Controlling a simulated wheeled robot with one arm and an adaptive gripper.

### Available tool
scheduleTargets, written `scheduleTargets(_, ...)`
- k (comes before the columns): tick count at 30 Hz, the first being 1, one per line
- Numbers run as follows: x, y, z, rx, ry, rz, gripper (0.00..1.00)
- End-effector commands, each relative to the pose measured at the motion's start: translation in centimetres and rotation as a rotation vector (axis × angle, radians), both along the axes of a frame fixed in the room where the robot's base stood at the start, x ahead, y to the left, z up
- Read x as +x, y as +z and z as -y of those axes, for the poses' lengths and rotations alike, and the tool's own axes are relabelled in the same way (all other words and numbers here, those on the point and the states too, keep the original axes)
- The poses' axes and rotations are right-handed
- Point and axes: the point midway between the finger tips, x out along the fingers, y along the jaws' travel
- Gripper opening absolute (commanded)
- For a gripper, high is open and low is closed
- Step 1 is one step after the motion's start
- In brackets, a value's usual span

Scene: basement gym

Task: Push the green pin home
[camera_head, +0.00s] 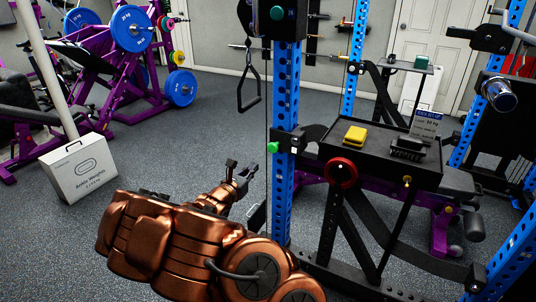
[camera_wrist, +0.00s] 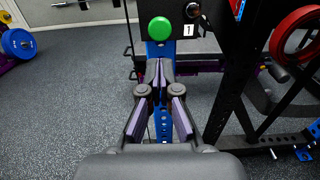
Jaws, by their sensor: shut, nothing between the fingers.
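The green pin (camera_head: 273,147) has a round green head and sticks out to the left of a black bracket on the blue upright (camera_head: 284,190). In the wrist view, the pin's head (camera_wrist: 160,28) faces me on a black plate, above and beyond my fingertips. My gripper (camera_head: 243,170) is shut and empty, to the left of the upright and a little lower than the pin in the head view. In the wrist view, my gripper's fingertips (camera_wrist: 160,82) meet in front of the blue upright. They appear apart from the pin. The pin's shaft is hidden.
A black tray (camera_head: 340,150) right of the upright bears a yellow block (camera_head: 355,135) and a black object (camera_head: 407,147). An ankle weights box (camera_head: 80,175) stands left. Floor between is clear.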

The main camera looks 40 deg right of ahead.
Motion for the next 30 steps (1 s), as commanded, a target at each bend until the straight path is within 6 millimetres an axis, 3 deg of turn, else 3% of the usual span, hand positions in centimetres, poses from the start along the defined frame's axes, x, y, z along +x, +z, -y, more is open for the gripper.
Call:
scheduleTargets(21, 2.3, -0.1, 8.6, 0.003, -0.005, -0.001, 0.0)
scheduleTargets(30, 3.1, 0.0, 10.7, 0.0, -0.003, 0.001, 0.0)
